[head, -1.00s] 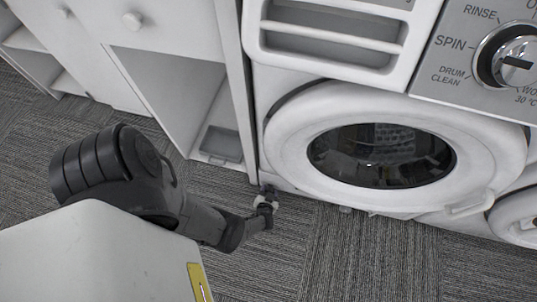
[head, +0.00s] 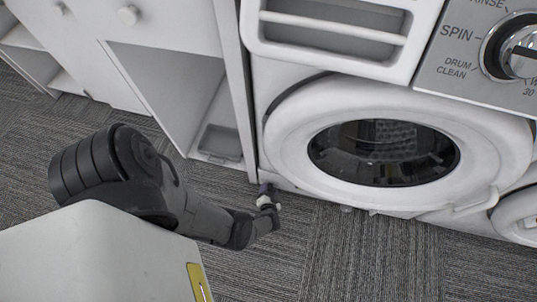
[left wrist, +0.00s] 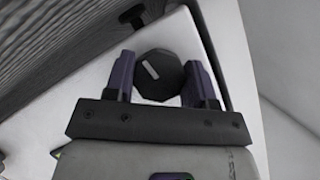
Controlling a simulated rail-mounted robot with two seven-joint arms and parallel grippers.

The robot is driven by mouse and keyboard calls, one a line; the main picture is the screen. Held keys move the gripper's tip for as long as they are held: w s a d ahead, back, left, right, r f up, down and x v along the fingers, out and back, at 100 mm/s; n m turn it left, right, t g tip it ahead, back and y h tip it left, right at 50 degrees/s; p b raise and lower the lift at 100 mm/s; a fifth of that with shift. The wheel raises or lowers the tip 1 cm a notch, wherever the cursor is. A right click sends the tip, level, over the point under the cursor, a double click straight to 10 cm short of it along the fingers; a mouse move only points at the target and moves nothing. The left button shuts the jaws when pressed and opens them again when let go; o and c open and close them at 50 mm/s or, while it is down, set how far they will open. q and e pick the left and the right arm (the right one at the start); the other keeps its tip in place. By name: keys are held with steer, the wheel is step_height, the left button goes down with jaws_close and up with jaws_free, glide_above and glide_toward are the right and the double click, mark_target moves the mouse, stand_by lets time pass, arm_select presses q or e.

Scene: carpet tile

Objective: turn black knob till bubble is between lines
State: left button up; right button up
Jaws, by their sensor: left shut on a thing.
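The black knob (left wrist: 162,74), octagonal with a short white mark, shows in the left wrist view in front of a white surface. My left gripper (left wrist: 160,88) has its two dark fingers on either side of the knob, shut on it. The white mark slants from upper left to lower right. In the head view my left gripper (head: 266,193) is low at the front left corner of the washing machine (head: 285,130), and the knob cannot be made out there. I cannot make out the bubble or its lines. My right gripper is not in view.
A white cabinet (head: 170,75) with an open shelf stands left of the washer. The round door (head: 290,125) is closed, and a control dial (head: 515,55) is at upper right. Grey carpet (head: 330,245) is clear in front. A second dark part (left wrist: 132,15) shows beyond the knob.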

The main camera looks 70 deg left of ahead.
arm_select(q)
steer(key=o, duration=0.9)
